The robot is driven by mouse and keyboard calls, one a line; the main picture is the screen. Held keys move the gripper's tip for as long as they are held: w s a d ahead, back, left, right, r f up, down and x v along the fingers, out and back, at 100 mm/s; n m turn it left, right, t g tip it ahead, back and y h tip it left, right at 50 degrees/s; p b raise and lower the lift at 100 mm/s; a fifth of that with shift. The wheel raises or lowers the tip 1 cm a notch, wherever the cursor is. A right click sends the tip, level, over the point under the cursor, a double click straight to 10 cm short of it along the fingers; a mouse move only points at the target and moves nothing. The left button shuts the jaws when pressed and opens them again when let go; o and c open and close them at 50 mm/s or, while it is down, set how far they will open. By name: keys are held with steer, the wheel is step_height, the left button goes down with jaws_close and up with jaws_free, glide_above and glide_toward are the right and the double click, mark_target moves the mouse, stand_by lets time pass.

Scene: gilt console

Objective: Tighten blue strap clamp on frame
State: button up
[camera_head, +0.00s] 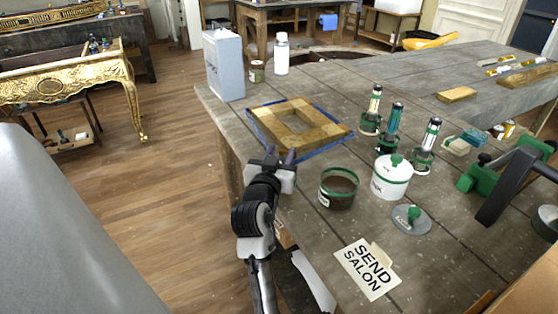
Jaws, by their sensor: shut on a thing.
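A square wooden frame (298,124) with lighter and darker sections lies flat on the grey workbench. The blue strap (258,133) runs around its outer edge, visible along the left, near and right sides. My gripper (280,155) is at the frame's near-left corner, reaching in from the near edge of the bench. It is shut on part of the blue strap clamp there. The held part is mostly hidden by my fingers, and the clamp's exact shape is too small to tell.
A dark open pot (339,188) with a green rim stands close right of my gripper. A white lidded pot (391,177) and several green-based cylinders (376,105) stand further right. A grey box (223,65) stands behind the frame. A "SEND SALON" card (367,268) lies in front.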

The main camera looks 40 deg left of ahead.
steer(key=m+h+b, duration=0.1)
steer(key=h+b, duration=0.1)
steer(key=m+t+h+b, duration=0.1)
steer(key=h, duration=0.1)
steer(key=shift+d+f+m, duration=0.1)
steer(key=shift+f+m, duration=0.15)
steer(key=shift+m, duration=0.05)
steer(key=m+h+b, duration=0.1)
steer(key=h, duration=0.1)
steer(key=m+h+b, duration=0.2)
steer(key=h, duration=0.1)
steer(key=shift+d+r+m+h+b, duration=0.1)
steer(key=shift+d+m+h+b, duration=0.2)
steer(key=shift+b, duration=0.1)
steer(key=m+g+h+b, duration=0.1)
steer(key=m+h, duration=0.1)
steer(key=h, duration=0.1)
steer(key=m+g+h+b, duration=0.1)
steer(key=m+h, duration=0.1)
steer(key=d+m+g+h+b, duration=0.1)
steer(key=m+h, duration=0.1)
steer(key=h, duration=0.1)
steer(key=shift+s+r+h, duration=0.1)
steer(key=shift+r+h, duration=0.05)
steer(key=shift+h, duration=0.15)
steer(key=o, duration=1)
steer(key=b+v, duration=0.2)
steer(key=v, duration=1.1)
steer(key=shift+s+a, duration=0.3)
